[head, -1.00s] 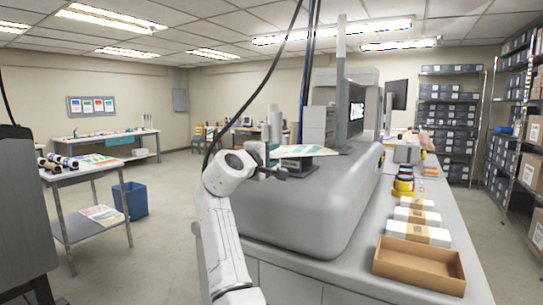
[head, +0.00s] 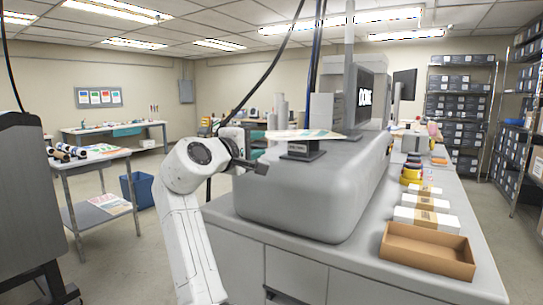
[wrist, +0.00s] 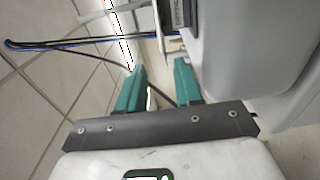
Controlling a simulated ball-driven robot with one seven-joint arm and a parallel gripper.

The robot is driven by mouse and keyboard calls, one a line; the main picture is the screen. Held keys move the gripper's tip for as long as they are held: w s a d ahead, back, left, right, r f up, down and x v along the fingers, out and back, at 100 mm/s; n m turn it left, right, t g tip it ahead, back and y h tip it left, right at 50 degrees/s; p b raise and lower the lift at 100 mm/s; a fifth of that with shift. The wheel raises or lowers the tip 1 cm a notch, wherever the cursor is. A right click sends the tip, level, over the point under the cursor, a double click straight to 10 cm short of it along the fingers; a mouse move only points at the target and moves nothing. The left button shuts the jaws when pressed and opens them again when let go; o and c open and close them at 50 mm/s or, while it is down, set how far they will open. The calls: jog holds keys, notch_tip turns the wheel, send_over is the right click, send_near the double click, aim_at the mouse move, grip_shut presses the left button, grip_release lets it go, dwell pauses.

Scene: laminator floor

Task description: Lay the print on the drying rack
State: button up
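The print (head: 318,134), a flat sheet with pale green and orange colouring, lies on a small dark support at the front end of the grey laminator (head: 300,195) in the head view. My gripper (head: 262,167) is to the left of the print, a little lower and apart from it. In the wrist view, its two green fingers (wrist: 157,88) are spread with a clear gap and hold nothing. The print does not show clearly in the wrist view. I cannot make out which thing is the drying rack.
An open cardboard box (head: 428,250) and white packs (head: 425,219) sit on the counter right of the laminator. A cart (head: 85,167) with rolls and sheets stands at the left, beside a blue bin (head: 137,190). A black cable hangs behind my arm.

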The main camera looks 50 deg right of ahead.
jog(key=shift+a, duration=0.15)
jog(key=s+a+f+t+y, duration=0.1)
jog(key=s+a+f+y, duration=0.15)
jog(key=f, duration=0.95)
jog(key=s+a+f+t+y, duration=0.1)
jog(key=s+a+f+y, duration=0.15)
jog(key=f, duration=0.95)
jog(key=s+a+f+y, duration=0.2)
jog(key=s+f+y, duration=0.1)
jog(key=f, duration=0.9)
jog(key=s+a+f+g+y, duration=0.1)
jog(key=s+a+f+y, duration=0.2)
jog(key=s+a+f, duration=0.3)
jog(key=s+a+f+m+g+y, duration=0.1)
jog(key=s+a+f+y, duration=0.2)
jog(key=s, duration=0.8)
jog(key=s+a+f+g+y, duration=0.1)
jog(key=s+a+f+y, duration=0.2)
jog(key=s+a+f, duration=0.5)
jog(key=shift+s+a+f+m+y, duration=0.3)
jog(key=shift+s+f+m, duration=0.1)
jog(key=shift+f, duration=0.55)
